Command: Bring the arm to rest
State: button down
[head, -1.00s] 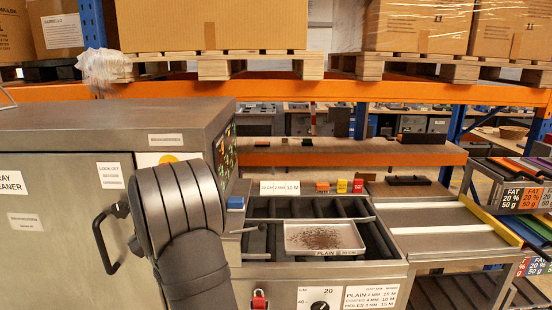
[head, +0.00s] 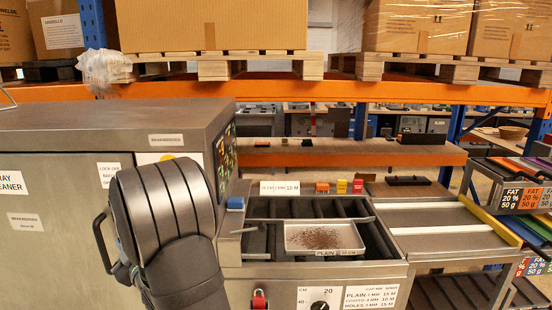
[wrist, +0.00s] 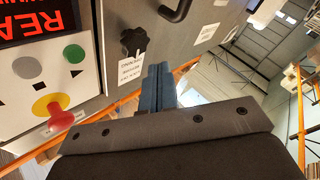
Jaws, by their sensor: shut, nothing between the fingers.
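My gripper is not seen in the head view. In the wrist view my gripper (wrist: 160,72) shows as two blue-grey fingers pressed together, with nothing between them. Behind the fingertips in that view are the cleaner's panel, a black knob (wrist: 132,38) and a label. I cannot tell how far the fingertips are from the panel.
A metal tray (head: 322,238) with brown crumbs lies on the dark rollers right of my arm. A control panel with a red button (wrist: 60,117) is at the left in the wrist view. An orange rack beam (head: 400,93) with boxes on pallets runs behind.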

jog(key=s+d+f+n+g+h, duration=0.1)
jog(key=s+f+n+g+h, duration=0.25)
jog(key=f, duration=1.15)
jog(key=d+f+n+g+h, duration=0.25)
jog(key=f+g+h, duration=0.3)
jog(key=f, duration=1.05)
jog(key=w+d+f+n+t+h, duration=0.1)
jog(key=w+d+f+n+h, duration=0.25)
jog(key=d+f, duration=0.25)
jog(key=w+d+f+n+t+h, duration=0.1)
jog(key=w+d+f+n+h, duration=0.1)
jog(key=d+f+h, duration=0.4)
jog(key=w+d+r+n+t+y, duration=0.1)
jog(key=w+r+n+t+y, duration=0.1)
jog(key=w+n+t, duration=0.4)
jog(key=shift+w+t, duration=0.55)
jog(key=shift+t, duration=0.85)
jog(key=shift+n, duration=0.25)
